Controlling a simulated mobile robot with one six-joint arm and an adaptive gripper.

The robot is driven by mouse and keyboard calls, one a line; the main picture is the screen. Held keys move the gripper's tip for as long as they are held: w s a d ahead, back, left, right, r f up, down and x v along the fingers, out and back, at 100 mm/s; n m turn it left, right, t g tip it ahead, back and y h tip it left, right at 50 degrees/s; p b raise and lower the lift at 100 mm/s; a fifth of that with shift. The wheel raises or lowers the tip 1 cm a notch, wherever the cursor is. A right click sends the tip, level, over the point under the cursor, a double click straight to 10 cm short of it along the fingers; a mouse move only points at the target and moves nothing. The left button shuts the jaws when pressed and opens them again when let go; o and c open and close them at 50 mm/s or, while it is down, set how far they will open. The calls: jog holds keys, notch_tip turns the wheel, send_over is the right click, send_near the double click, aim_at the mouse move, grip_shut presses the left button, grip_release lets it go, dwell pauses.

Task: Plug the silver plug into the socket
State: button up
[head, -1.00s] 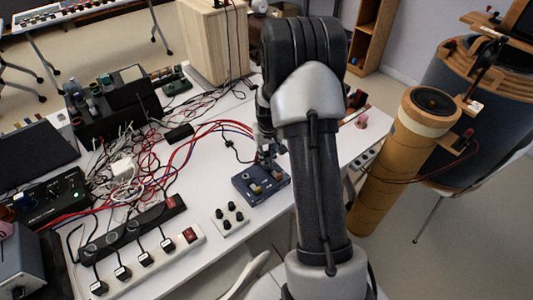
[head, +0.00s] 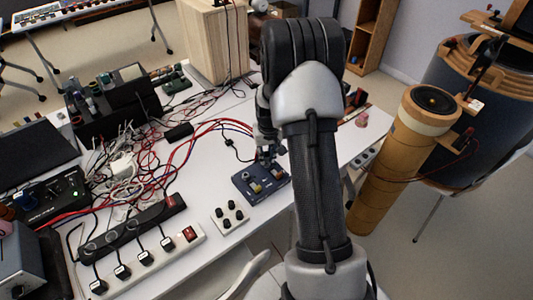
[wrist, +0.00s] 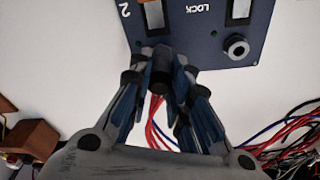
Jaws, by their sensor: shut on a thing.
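The blue box (head: 255,190) lies on the white table in the head view, with pale switches on its top. The wrist view shows its panel (wrist: 205,55) close up, with "LOCK" and "2" lettering and a grey ring-shaped socket (wrist: 237,47) at its right corner. My gripper (wrist: 161,62) is shut on a dark cylindrical plug (wrist: 161,78) at the panel's near edge, left of the socket and apart from it. Its silver part is not clearly seen. In the head view my gripper (head: 268,153) is over the box's far edge; the plug is too small to tell there.
A small white box with black knobs (head: 229,216) stands near the blue box. A white power strip (head: 150,262) and tangled red, blue and black cables (head: 190,145) fill the left. A wooden tube (head: 385,175) stands right of the table.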

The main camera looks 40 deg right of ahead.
jog(key=shift+f, duration=0.45)
jog(key=o, duration=1)
jog(key=shift+c, duration=0.2)
jog(key=shift+r, duration=0.15)
jog(key=shift+r+p, duration=2.5)
jog(key=shift+r, duration=1.15)
